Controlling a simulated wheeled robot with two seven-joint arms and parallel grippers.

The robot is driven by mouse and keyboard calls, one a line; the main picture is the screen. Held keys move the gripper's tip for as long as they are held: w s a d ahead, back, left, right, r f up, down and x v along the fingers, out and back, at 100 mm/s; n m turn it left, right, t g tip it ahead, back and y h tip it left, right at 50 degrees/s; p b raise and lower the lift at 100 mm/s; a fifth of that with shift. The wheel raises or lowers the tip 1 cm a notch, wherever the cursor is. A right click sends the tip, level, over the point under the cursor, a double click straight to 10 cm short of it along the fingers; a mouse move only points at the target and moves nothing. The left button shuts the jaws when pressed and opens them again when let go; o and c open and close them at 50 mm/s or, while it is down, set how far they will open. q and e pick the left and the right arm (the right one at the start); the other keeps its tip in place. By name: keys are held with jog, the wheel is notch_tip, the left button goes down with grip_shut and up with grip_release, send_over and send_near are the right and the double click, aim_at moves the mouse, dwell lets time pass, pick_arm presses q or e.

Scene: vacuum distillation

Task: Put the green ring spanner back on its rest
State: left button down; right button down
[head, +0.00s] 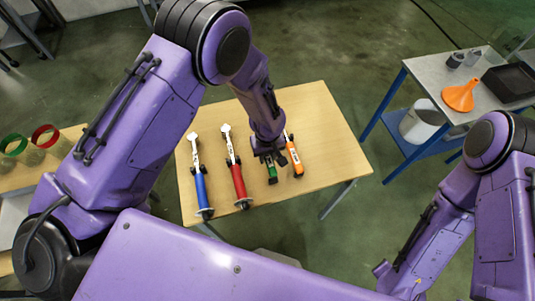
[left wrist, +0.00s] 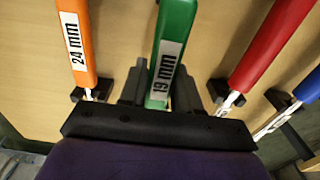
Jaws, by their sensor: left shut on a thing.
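The green ring spanner (head: 272,172) is at the wooden table, between the red and orange spanners; the arm covers most of it in the head view. In the left wrist view its green handle (left wrist: 178,30) bears a "19 mm" label and runs between the jaws. My left gripper (head: 268,155) is shut on this handle, low over the table. The gripper body hides the spanner's end and its rest, so I cannot tell whether it touches the rest. My right arm is at the right; its gripper is not in view.
The red spanner (head: 239,182) and blue spanner (head: 201,188) lie to the left, the orange spanner (head: 295,160) close on the right. Black rests (left wrist: 217,90) support the neighbours. The table's right part (head: 330,125) is clear. A side table (head: 425,75) holds an orange funnel (head: 460,96).

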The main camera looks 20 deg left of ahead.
pick_arm(q)
jog(key=shift+f, duration=0.1)
jog(key=shift+f+b, duration=0.95)
jog(key=shift+f, duration=0.45)
jog(key=c, duration=0.7)
grip_release()
notch_tip(320, 180, up, 11)
jog(key=shift+f+b, duration=0.2)
jog(key=shift+b, duration=0.5)
jog(key=shift+d, duration=0.1)
